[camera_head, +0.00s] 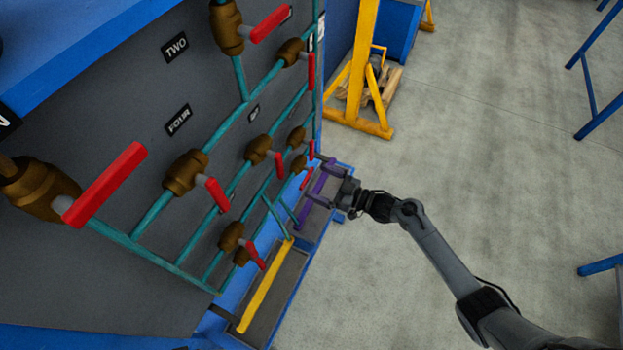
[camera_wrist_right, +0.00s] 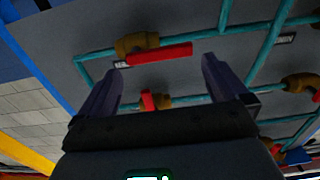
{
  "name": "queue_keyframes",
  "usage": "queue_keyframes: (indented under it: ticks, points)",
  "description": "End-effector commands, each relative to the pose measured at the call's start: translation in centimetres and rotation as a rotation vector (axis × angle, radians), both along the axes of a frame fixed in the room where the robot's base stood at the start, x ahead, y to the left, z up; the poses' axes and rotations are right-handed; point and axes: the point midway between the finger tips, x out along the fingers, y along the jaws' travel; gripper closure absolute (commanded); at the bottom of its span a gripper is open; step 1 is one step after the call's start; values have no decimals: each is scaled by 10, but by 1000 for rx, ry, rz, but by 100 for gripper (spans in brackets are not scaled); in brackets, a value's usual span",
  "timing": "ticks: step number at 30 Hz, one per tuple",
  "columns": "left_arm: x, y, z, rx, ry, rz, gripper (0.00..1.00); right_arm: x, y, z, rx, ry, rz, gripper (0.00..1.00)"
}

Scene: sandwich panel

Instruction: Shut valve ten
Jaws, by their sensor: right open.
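A dark panel (camera_head: 120,95) carries teal pipes with several brass valves, each with a red lever. The labels I can read in the head view are TWO (camera_head: 174,46) and FOUR (camera_head: 178,119); I cannot read which valve is ten. My right gripper (camera_head: 312,178) is open beside the panel's far lower edge, its purple fingers pointing at the panel. In the right wrist view, a long red lever (camera_wrist_right: 160,55) on a brass valve (camera_wrist_right: 137,43) lies beyond and between the open fingers. A shorter red lever (camera_wrist_right: 147,101) shows nearer the gripper's base. Contact cannot be told. My left gripper is not in view.
A blue-framed base with a yellow bar (camera_head: 265,285) runs along the panel's foot. A yellow stand (camera_head: 360,75) with wood at its foot is beyond the panel. Blue rails (camera_head: 590,85) stand at the right. The grey floor (camera_head: 480,150) between is clear.

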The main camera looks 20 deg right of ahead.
Motion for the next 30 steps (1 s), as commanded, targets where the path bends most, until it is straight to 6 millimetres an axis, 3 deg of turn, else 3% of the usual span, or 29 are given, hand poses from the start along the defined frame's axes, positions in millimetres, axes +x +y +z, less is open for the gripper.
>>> queue_keyframes:
  ticks: [9, 20, 30]
  points:
    - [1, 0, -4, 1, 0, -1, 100, 24, 21, -1, 0, 1, 0, 0]
    - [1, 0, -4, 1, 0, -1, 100, 26, 23, 0, -1, 1, 0, 0]
    - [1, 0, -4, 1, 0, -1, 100, 26, 23, 0, -1, 1, 0, 51]
